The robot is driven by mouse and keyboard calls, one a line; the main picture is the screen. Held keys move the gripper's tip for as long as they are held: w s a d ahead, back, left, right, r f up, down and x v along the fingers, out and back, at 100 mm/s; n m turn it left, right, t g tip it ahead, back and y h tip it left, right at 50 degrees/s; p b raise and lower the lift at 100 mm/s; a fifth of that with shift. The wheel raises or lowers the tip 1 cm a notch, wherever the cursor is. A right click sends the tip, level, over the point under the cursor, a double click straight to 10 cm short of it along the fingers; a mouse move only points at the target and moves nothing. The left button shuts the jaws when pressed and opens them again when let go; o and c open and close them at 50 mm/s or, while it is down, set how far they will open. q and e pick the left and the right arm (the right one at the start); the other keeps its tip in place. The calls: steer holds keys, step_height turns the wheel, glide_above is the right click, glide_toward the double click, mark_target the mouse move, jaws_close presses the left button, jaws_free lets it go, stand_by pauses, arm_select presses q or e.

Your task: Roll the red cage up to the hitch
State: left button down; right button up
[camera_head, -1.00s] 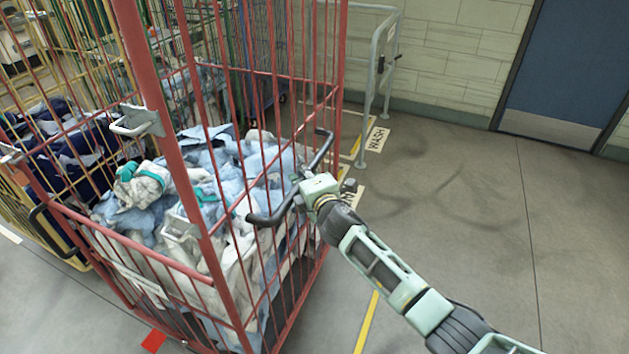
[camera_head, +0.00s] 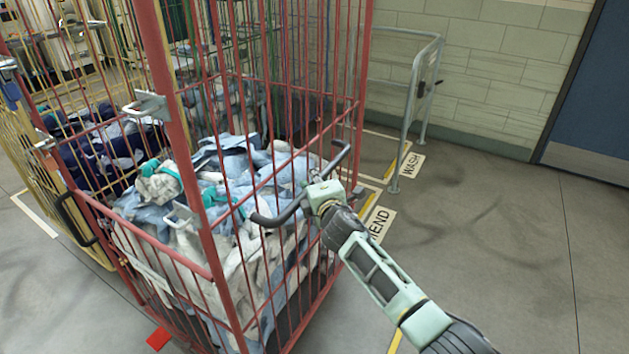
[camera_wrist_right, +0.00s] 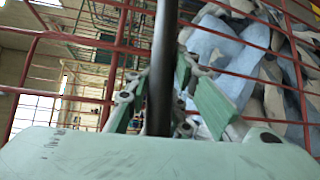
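The red cage (camera_head: 222,292), a tall barred trolley of pale blue and white cloth, fills the left and middle of the head view. A black handle (camera_head: 272,219) sticks out from its right side. My right gripper (camera_head: 322,193) is at this handle. In the right wrist view the black bar (camera_wrist_right: 163,60) runs between the fingers (camera_wrist_right: 165,95), which close in on it. Metal brackets (camera_head: 150,105) sit on the cage's near corner post. I cannot pick out the hitch for certain. My left gripper is out of view.
A yellow cage (camera_head: 62,205) with dark blue cloth stands close on the left. A grey tube rail (camera_head: 398,150) with a black fitting stands behind right. Floor labels read WASH (camera_head: 410,166) and, partly covered, MEND (camera_head: 380,222). Floor on the right is clear up to the blue door (camera_head: 600,100).

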steer(key=o, duration=0.5)
steer(key=shift+s+r, duration=0.3)
steer(key=shift+r, duration=0.15)
steer(key=shift+c, duration=0.2)
steer(key=v, duration=1.1)
steer(key=shift+s+f, duration=0.2)
steer(key=shift+s, duration=0.25)
